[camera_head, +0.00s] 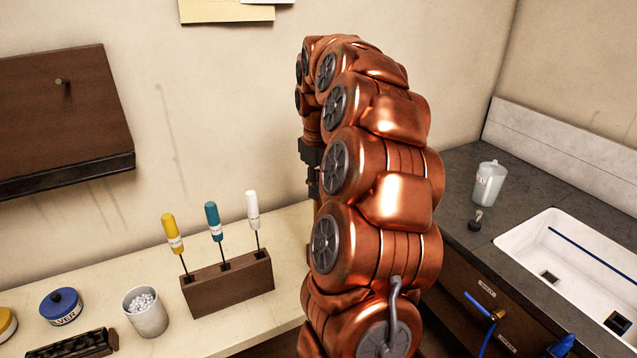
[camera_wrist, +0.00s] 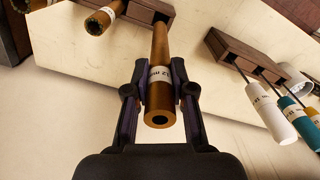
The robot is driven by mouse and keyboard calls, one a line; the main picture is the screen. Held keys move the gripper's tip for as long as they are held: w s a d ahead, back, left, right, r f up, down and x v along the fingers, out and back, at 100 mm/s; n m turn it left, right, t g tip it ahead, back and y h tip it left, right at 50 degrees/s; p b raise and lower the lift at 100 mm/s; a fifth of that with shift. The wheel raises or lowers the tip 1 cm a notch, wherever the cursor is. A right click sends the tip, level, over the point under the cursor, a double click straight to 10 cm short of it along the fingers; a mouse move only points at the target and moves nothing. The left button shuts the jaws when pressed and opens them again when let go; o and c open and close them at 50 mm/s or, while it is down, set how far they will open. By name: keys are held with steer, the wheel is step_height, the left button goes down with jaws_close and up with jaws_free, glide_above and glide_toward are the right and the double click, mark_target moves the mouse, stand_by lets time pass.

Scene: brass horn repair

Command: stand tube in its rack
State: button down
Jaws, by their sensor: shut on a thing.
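My gripper (camera_wrist: 159,78) is shut on a brass tube (camera_wrist: 160,48), its fingers on both sides of a white label. A brown wooden rack (camera_wrist: 142,10) is at the top of the wrist view, with a dark hole visible. A second labelled tube (camera_wrist: 103,19) stands at this rack, left of the held tube. In the head view my gripper (camera_head: 311,158) is mostly behind my arm, and the tube rack is hidden there.
A wooden block (camera_head: 228,284) holds yellow, teal and white screwdrivers; it shows at right in the wrist view. A cup of white beads (camera_head: 145,311) and a blue SILVER tin (camera_head: 60,307) stand farther left. A sink (camera_head: 580,262) and jug (camera_head: 489,184) are at right.

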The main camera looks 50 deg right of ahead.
steer(key=shift+f, duration=0.6)
steer(key=shift+b, duration=0.65)
stand_by(1.2)
step_height(320, 180, down, 9)
steer(key=b, duration=0.5)
steer(key=shift+f, duration=0.2)
stand_by(3.9)
steer(key=c, duration=0.9)
jaws_free()
